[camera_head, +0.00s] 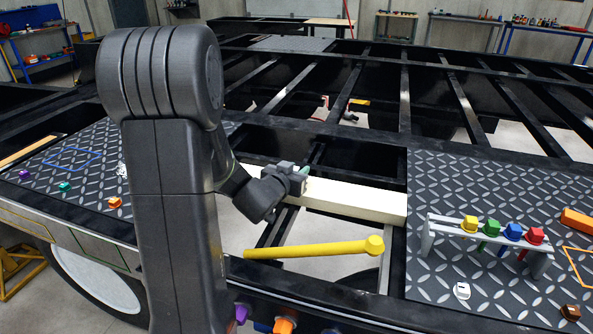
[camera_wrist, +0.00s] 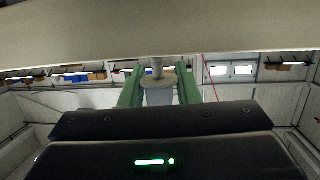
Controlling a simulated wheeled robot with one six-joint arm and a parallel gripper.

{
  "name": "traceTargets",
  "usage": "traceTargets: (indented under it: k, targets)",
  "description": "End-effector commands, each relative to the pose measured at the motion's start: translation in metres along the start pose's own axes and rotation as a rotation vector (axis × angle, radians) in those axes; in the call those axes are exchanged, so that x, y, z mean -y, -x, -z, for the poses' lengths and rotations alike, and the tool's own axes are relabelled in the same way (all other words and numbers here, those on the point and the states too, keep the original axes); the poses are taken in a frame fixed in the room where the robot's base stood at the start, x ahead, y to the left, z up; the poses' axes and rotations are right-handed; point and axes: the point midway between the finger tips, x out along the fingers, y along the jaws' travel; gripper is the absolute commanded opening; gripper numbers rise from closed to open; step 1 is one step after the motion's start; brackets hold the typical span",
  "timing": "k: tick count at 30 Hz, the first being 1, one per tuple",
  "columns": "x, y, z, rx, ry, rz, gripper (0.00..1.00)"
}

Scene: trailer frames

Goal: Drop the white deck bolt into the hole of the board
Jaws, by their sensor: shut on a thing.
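My gripper (camera_head: 303,172) is at the near left part of the cream board (camera_head: 355,199) in the head view. In the wrist view its green fingers (camera_wrist: 159,88) are shut on a pale, whitish bolt (camera_wrist: 157,81). The bolt's wide flange shows between the fingers, and its narrower shank extends up the picture to the edge of the board (camera_wrist: 160,33). I cannot tell whether the shank touches the board or is in it. The hole does not show in either view. In the head view the held bolt is hidden.
A long yellow bolt (camera_head: 310,250) spans the open frame in front of the board. A grey rack (camera_head: 440,238) with several coloured bolts stands on the right tread plate (camera_head: 435,180). A small white piece (camera_head: 462,290) lies before it. Open gaps lie between the black beams.

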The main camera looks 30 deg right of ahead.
Motion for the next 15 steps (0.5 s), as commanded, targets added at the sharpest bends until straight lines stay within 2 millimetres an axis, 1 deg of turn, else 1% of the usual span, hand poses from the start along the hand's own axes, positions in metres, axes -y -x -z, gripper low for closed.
traceTargets:
  k: [1,2,3,5,6,15]
  targets:
    - [0.0,-0.0006,-0.0024,0.0,0.0,0.0,0.01]
    - [0.0,-0.0004,-0.0014,0.0,0.0,0.0,0.33]
    - [0.0,-0.0002,-0.001,0.0,0.0,0.0,0.41]
    - [0.0,-0.0002,-0.001,0.0,0.0,0.0,0.52]
    - [0.0,-0.0002,-0.001,0.0,0.0,0.0,0.54]
    - [0.0002,0.0024,-0.001,0.0,0.0,0.0,0.54]
